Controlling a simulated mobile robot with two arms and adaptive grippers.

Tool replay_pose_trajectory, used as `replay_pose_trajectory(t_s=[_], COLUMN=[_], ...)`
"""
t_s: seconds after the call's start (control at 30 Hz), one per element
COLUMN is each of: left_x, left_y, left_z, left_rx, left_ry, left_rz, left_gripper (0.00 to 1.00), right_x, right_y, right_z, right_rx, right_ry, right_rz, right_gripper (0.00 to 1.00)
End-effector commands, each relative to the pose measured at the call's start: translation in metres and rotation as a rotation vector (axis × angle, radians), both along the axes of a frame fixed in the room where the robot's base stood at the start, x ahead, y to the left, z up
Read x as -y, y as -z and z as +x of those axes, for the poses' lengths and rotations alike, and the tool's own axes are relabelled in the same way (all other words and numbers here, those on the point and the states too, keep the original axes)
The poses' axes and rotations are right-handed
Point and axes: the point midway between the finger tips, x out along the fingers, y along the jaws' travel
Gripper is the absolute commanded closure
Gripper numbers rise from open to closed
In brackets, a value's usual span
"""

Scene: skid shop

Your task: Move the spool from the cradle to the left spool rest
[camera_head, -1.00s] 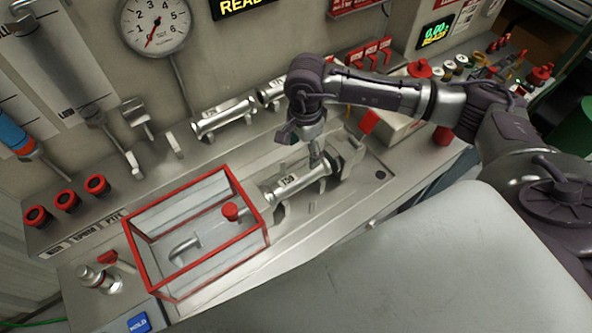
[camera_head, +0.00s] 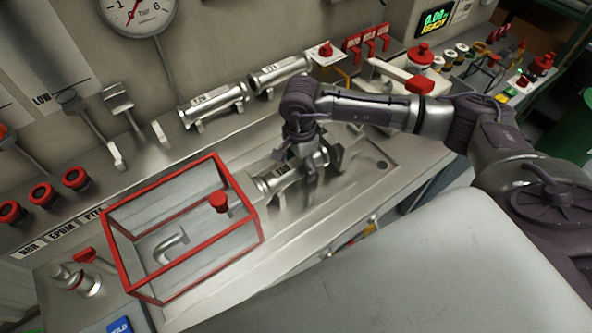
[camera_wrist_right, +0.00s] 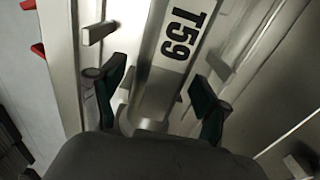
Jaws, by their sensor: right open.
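The spool in the cradle is a silvery flanged tube (camera_head: 264,184), marked T59 in the right wrist view (camera_wrist_right: 170,75). It lies in the cradle right of the red-framed clear box. My right gripper (camera_head: 303,187) is over the spool and hides part of it and of the cradle. In the right wrist view its dark fingers (camera_wrist_right: 157,108) are open, one on each side of the tube, with gaps visible. An empty pair of upright supports (camera_head: 160,134) at the back left looks like the left spool rest. My left gripper is not in view.
The red-framed clear box (camera_head: 258,226) stands close left of the spool. Two more labelled spools, one left (camera_head: 212,104) and one right (camera_head: 279,73), lie along the back ledge. Red-rimmed rings (camera_head: 75,178) sit at the left. The tray's front right is clear.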

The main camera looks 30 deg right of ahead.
Motion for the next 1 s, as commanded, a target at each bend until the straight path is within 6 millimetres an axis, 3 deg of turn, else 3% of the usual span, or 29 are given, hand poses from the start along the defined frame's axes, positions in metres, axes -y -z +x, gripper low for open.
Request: replay_pose_trajectory(t_s=[0.17, 0.43, 1.0], left_x=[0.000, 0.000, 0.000], left_y=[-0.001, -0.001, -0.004], left_z=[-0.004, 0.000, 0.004], left_rx=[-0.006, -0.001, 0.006], left_ry=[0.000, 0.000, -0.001], left_rz=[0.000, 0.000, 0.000], left_gripper=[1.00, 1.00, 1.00], right_x=[0.000, 0.000, 0.000], right_y=[-0.001, -0.001, -0.013], right_z=[0.000, 0.000, 0.001], right_rx=[0.000, 0.000, 0.004], right_ry=[0.000, 0.000, 0.000], right_rz=[0.000, 0.000, 0.002], right_gripper=[0.28, 0.73, 0.74])
